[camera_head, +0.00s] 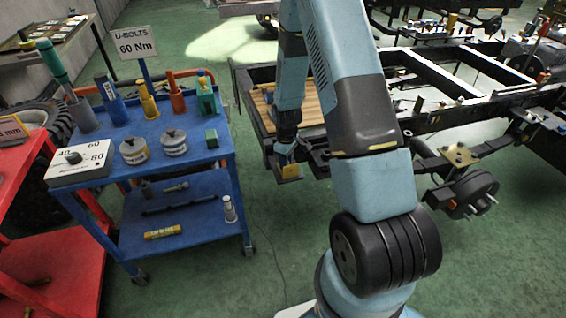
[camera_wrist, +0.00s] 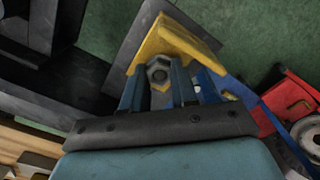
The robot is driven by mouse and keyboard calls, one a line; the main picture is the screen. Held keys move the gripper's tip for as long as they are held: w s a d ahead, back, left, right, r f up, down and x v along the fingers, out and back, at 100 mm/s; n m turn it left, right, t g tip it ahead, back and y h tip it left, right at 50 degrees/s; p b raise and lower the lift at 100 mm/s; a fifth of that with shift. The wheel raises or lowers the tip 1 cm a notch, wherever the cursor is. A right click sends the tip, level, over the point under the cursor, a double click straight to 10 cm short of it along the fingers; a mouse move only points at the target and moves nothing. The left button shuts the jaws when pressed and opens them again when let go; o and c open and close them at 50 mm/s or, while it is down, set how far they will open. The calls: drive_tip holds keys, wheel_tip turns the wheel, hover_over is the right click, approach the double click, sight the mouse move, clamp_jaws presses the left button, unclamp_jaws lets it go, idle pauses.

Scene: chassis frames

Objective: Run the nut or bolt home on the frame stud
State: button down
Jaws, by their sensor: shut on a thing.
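In the wrist view my gripper (camera_wrist: 158,80) has its blue fingers closed around a grey hex nut (camera_wrist: 158,72). The nut sits at the face of a yellow bracket (camera_wrist: 182,40) on a dark plate. Whether a stud end passes through the nut is too small to tell. In the head view my gripper (camera_head: 286,152) is low beside the dark chassis frame (camera_head: 250,112), just above the yellow bracket (camera_head: 289,173). The nut is hidden there by the gripper.
A blue trolley (camera_head: 195,155) with tools, tins and a "U-BOLTS 60 Nm" sign (camera_head: 136,42) stands at the left. A red trolley (camera_head: 40,255) is at the far left. A wheel hub (camera_head: 470,193) is at the right. Green floor is open between trolley and frame.

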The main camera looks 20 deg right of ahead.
drive_tip(key=m, duration=0.2)
drive_tip(key=shift+m, duration=0.4)
drive_tip(key=c, duration=0.8)
unclamp_jaws()
drive_tip(key=shift+c, duration=0.4)
drive_tip(key=shift+c, duration=0.7)
